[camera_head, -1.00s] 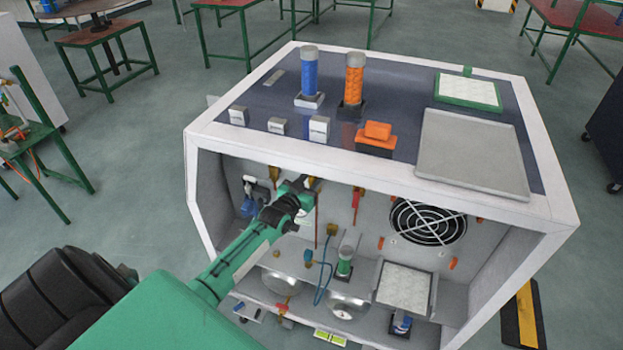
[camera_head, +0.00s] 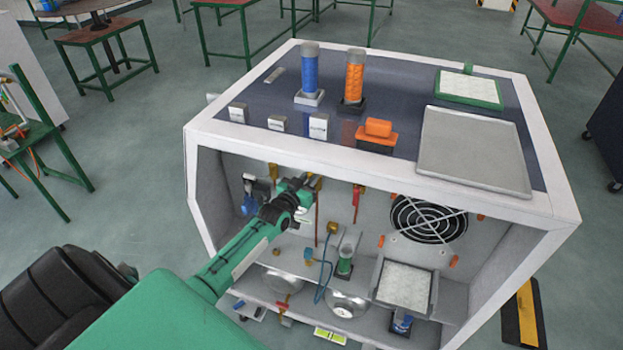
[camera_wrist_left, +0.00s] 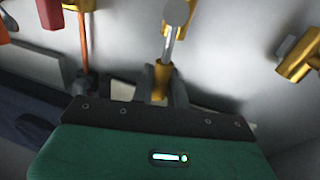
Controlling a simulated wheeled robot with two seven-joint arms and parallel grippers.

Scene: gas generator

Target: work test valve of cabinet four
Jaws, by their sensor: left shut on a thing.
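The white cabinet (camera_head: 350,165) stands open at the front, with valves and fittings on its inner back wall. My left gripper (camera_head: 310,184) reaches in at the upper left of the opening. In the left wrist view, my left gripper (camera_wrist_left: 161,92) is shut on a small brass valve (camera_wrist_left: 163,75) with a grey lever and round end. The dark fingers sit on both sides of the brass part. Which part of the valve they press on is partly hidden. My right gripper is not in view.
In the wrist view, a red-handled valve (camera_wrist_left: 50,12) and a brass fitting (camera_wrist_left: 300,55) flank the gripper. Inside the cabinet are a black fan grille (camera_head: 428,219), a blue hose (camera_head: 324,283) and metal bowls (camera_head: 345,304). A grey tray (camera_head: 473,150) lies on top.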

